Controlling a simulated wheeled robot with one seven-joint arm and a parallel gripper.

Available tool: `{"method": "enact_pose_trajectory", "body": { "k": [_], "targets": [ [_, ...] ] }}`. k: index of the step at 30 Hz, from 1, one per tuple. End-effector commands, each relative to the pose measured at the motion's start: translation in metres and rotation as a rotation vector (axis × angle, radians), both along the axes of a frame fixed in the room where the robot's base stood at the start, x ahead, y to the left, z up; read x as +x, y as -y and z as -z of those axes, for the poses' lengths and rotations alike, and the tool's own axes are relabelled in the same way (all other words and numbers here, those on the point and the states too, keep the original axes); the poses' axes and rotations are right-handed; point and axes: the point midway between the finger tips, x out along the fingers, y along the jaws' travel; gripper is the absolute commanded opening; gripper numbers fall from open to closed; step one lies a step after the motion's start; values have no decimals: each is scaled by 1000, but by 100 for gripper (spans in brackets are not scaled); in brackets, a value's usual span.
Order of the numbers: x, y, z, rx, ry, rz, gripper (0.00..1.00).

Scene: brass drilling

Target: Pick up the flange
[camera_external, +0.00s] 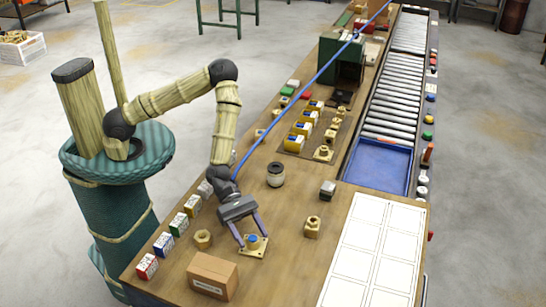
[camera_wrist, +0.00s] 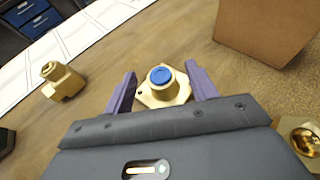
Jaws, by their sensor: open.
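The flange (camera_external: 254,247) is a brass piece with a flat plate, a round raised hub and a blue top, standing on the wooden table. In the wrist view the flange (camera_wrist: 162,91) sits between the two purple fingers of my gripper (camera_wrist: 160,88). In the external view my gripper (camera_external: 252,243) points down at the flange, with a finger on either side of it. The fingers are open, and a gap shows between each finger and the hub. The near edge of the plate is partly hidden by the gripper body in the wrist view.
A cardboard box (camera_external: 212,276) stands close by the flange. A brass nut (camera_external: 203,239) lies left of it and a brass fitting (camera_external: 312,227) right of it. A white gridded sheet (camera_external: 375,250) and a blue tray (camera_external: 379,166) lie further right. Small coloured boxes line the left edge.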

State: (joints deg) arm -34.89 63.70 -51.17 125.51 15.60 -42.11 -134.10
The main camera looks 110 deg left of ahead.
Motion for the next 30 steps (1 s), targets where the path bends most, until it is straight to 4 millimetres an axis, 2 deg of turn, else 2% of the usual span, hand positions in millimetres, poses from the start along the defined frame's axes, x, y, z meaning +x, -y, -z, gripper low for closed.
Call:
{"method": "enact_pose_trajectory", "body": {
  "k": [6, 9, 24, 25, 30],
  "targets": [
    [21, 17, 12, 1, 1, 2, 57],
    [25, 19, 15, 0, 0, -1, 57],
    [25, 19, 15, 0, 0, -1, 57],
    [25, 19, 15, 0, 0, -1, 55],
    [25, 19, 15, 0, 0, -1, 22]
  ]
}}
